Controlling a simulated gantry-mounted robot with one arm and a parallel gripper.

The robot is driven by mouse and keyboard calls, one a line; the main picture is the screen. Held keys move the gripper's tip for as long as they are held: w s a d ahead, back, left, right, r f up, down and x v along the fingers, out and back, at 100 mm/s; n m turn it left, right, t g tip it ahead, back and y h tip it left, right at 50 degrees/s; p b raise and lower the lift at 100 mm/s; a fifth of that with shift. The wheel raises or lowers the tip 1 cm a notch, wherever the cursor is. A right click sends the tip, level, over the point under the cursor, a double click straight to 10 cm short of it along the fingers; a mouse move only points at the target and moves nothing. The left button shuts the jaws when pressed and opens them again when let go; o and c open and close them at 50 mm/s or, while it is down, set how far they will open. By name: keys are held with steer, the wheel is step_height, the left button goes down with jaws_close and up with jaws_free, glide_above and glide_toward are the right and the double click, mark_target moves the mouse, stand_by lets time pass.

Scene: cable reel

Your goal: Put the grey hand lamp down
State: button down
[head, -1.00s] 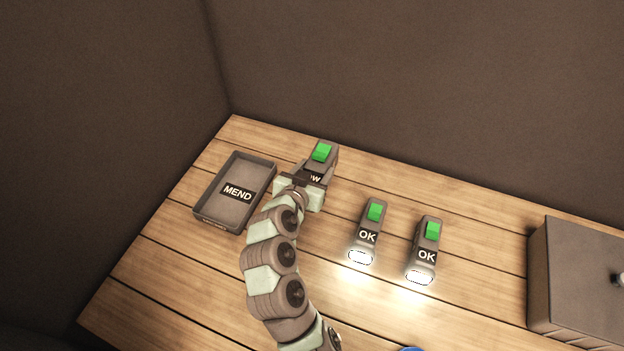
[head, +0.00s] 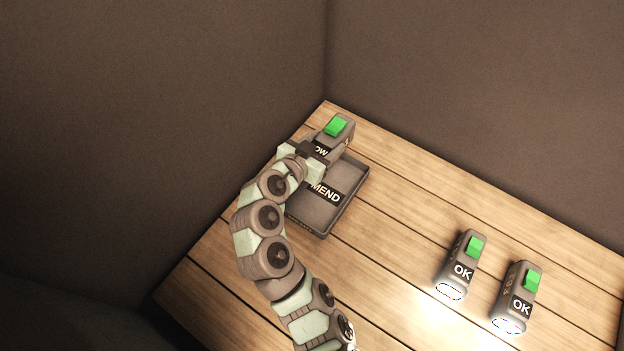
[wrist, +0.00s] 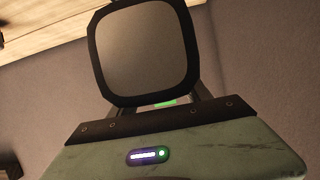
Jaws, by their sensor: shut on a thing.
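The grey hand lamp (head: 345,137) has a green switch and a dark label, partly hidden, of which "OW" shows. My gripper (head: 312,158) is shut on it and holds it up at the far end of the MEND tray (head: 350,205). In the wrist view the lamp's front (wrist: 143,50) is a dark, unlit lens in a black rim, just past my gripper (wrist: 157,112). The lamp covers part of the tray's far edge in the head view. How high it is above the tray or table I cannot tell.
Two lit grey lamps labelled OK, one (head: 461,266) beside the other (head: 517,298), lie to the right on the wooden table (head: 400,220). The table between the tray and these lamps is clear. Dark walls (head: 180,100) stand close behind and left.

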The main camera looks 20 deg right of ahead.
steer(key=shift+s+d+f+b, duration=0.15)
steer(key=shift+f+b, duration=1.1)
steer(key=shift+f, duration=3.45)
steer(key=shift+s+f+b, duration=0.1)
steer(key=shift+f+b, duration=1.1)
steer(key=shift+f, duration=3.5)
steer(key=shift+f, duration=0.1)
steer(key=shift+c, duration=2.4)
jaws_free()
steer(key=shift+s+a+r, duration=0.1)
steer(key=shift+a+r, duration=0.2)
steer(key=p+v, duration=0.2)
steer(key=v, duration=0.9)
steer(key=shift+s, duration=0.2)
